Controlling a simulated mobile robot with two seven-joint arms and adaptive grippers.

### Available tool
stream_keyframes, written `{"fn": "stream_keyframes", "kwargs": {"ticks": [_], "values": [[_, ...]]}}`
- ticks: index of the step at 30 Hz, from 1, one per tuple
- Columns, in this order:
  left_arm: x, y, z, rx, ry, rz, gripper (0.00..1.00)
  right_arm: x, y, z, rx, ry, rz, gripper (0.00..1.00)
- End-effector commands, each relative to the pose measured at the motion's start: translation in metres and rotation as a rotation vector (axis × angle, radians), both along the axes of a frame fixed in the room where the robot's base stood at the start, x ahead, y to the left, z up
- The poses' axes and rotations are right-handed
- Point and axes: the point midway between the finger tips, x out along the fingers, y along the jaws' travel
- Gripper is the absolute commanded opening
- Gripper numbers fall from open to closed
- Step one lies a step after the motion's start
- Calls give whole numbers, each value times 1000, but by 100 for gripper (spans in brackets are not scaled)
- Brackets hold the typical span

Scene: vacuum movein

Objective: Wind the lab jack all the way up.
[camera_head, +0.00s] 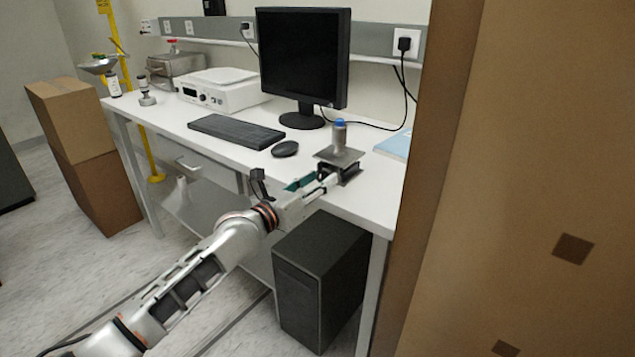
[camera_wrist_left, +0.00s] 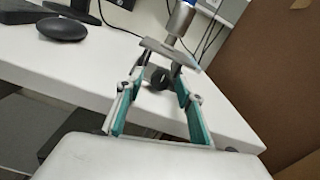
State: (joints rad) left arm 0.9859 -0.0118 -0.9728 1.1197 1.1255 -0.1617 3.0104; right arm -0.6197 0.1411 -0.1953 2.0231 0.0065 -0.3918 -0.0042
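The lab jack (camera_head: 338,157) stands near the front edge of the white desk, its grey top plate a little above its dark base. A grey cylinder with a blue cap (camera_head: 340,133) stands upright on the plate. In the left wrist view, the jack's plate (camera_wrist_left: 170,52) is tilted in the picture, with the dark round knob (camera_wrist_left: 157,78) below it. My left gripper (camera_head: 328,181) is at the jack's front side. Its fingertips (camera_wrist_left: 158,80) lie either side of the knob, with visible gaps, so it looks open. My right gripper is not in view.
A black computer case (camera_head: 320,280) stands below. A large brown box surface (camera_head: 520,180) closes off the right side.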

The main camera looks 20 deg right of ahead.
Motion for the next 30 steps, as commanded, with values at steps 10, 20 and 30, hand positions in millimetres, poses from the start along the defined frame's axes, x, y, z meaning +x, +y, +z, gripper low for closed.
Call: {"fn": "stream_keyframes", "kwargs": {"ticks": [10, 20, 30], "values": [[0, 0, 0, 0, 0, 0, 0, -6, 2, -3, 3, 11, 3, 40], [-1, 0, -1, 79, -99, 0, 0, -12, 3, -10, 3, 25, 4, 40], [-1, 0, -1, 217, -277, -1, 0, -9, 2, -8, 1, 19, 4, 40]]}}
